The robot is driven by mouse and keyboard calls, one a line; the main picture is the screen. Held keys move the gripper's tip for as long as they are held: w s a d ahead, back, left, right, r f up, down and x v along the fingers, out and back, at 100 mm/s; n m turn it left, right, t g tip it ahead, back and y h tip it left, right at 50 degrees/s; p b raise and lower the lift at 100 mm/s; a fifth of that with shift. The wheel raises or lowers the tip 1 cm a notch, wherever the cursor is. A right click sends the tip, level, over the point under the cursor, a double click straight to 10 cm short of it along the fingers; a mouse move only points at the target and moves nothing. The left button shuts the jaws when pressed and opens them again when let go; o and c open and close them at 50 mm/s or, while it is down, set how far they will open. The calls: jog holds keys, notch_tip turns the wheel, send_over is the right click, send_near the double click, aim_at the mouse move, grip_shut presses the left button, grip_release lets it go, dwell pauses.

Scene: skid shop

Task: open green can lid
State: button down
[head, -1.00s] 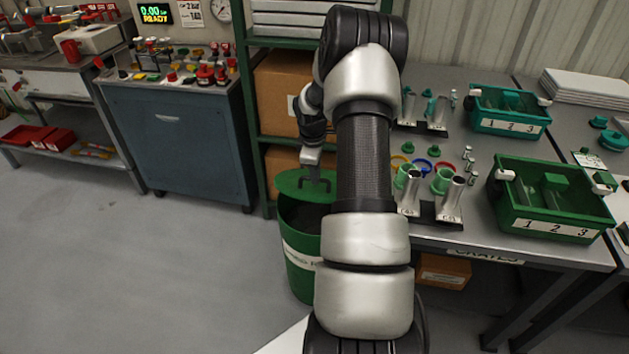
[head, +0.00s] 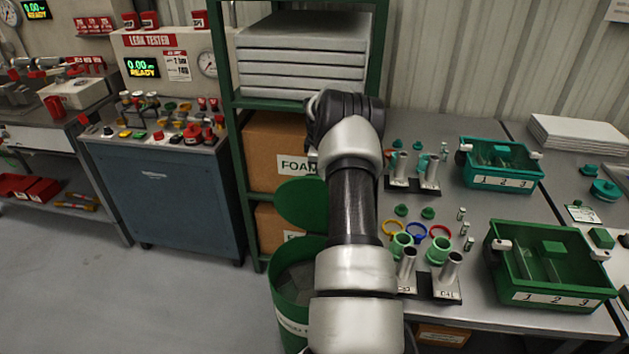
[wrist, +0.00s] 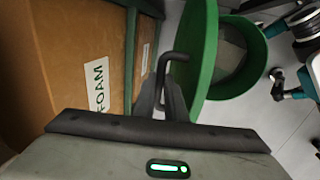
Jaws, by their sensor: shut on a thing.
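The green can (head: 287,313) stands on the floor beside the shelf, its mouth uncovered and its grey inside showing. Its round green lid (head: 303,203) is tilted up steeply at the can's back edge, partly hidden by my arm. In the wrist view the lid (wrist: 207,45) shows nearly edge-on, with the open can (wrist: 243,75) beyond it. My gripper (wrist: 164,100) is shut on the dark bent handle (wrist: 174,57) of the lid. In the head view my gripper is hidden behind my arm.
Cardboard FOAM boxes (head: 275,150) sit on the green-framed shelf (head: 232,100) close to the lid. At right a grey table (head: 480,220) holds green and teal crates, steel tubes and rings. Open floor (head: 180,300) lies left of the can.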

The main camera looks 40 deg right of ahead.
jog(key=shift+w+d+f, duration=0.25)
jog(key=shift+w+d, duration=0.15)
jog(key=shift+d, duration=0.25)
jog(key=shift+w+d+f, duration=0.25)
jog(key=shift+w+d, duration=0.15)
jog(key=shift+d, duration=0.25)
jog(key=c, duration=1.8)
grip_release()
jog(key=shift+d+f, duration=0.1)
jog(key=shift+w+r, duration=0.15)
jog(key=shift+r, duration=0.15)
jog(key=p+v, duration=0.1)
jog(key=v, duration=1.6)
jog(key=shift+w+r+p, duration=0.1)
jog(key=shift+r+p, duration=0.05)
jog(key=shift+p, duration=0.15)
